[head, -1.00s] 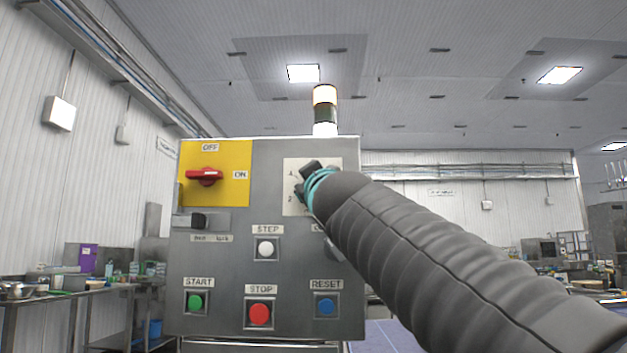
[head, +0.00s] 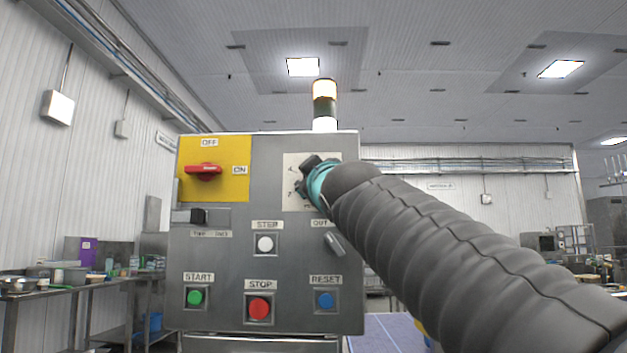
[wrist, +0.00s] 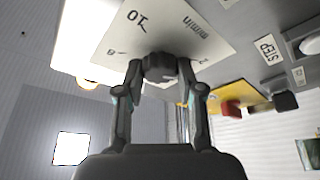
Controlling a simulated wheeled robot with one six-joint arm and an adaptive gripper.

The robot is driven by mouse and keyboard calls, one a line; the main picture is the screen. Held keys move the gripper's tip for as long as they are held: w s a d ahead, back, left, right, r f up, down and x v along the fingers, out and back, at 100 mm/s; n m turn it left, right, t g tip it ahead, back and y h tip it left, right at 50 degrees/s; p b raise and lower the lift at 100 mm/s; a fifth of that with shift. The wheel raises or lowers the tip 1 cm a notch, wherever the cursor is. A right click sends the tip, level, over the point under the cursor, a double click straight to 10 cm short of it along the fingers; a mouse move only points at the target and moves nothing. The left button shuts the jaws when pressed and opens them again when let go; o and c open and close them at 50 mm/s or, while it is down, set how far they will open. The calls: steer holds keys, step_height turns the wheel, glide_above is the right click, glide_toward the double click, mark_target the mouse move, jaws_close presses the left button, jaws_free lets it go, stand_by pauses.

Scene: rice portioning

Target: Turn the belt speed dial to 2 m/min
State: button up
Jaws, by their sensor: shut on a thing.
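The belt speed dial is a dark knob (wrist: 160,66) on a white scale plate (wrist: 120,30) in the wrist view. The plate shows a 10, an 8 and "m/min". My gripper (wrist: 160,72) is shut on the knob, one finger on each side. My gripper (head: 308,178) and sleeved arm hide the knob and most of the scale. The pointer position cannot be told.
The panel also bears a red switch (head: 204,170) on a yellow plate, a black latch (head: 199,216), a white STEP button (head: 265,244), a grey lever (head: 334,244), and START (head: 195,297), STOP (head: 259,308) and RESET (head: 325,301) buttons. A signal lamp (head: 325,105) stands on top.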

steer(key=o, duration=1.2)
steer(key=shift+c, duration=0.2)
steer(key=v, duration=1.2)
